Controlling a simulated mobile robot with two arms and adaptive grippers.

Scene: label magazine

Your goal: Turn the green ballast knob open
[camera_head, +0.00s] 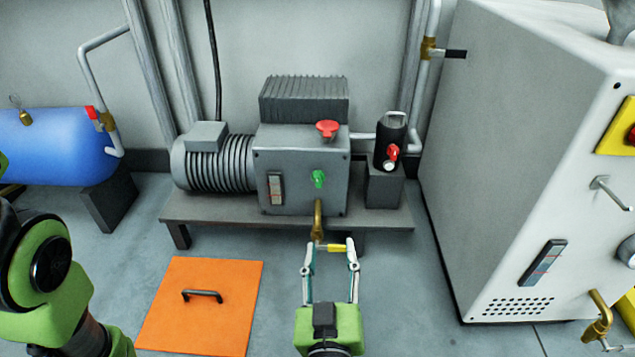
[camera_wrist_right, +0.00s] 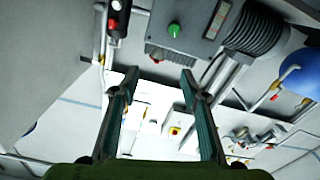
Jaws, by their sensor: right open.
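The green ballast knob (camera_head: 318,178) is on the front face of the grey pump housing (camera_head: 295,155), right of a sight glass. It also shows near the top middle of the right wrist view (camera_wrist_right: 174,30). My right gripper (camera_head: 331,245) is open and empty, below and in front of the knob, with clear space between them. In the head view its fingertips overlap the yellow handle (camera_head: 337,248) below the brass drain tap (camera_head: 318,222); I cannot tell whether they touch. My left arm shows at the left edge, but its gripper is out of the picture.
A red knob (camera_head: 327,128) sits on top of the pump. A black canister (camera_head: 391,140) with a red valve stands right of it. A large white cabinet (camera_head: 520,150) fills the right side. An orange floor panel (camera_head: 200,325) with a black handle and a blue tank (camera_head: 55,147) are left.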

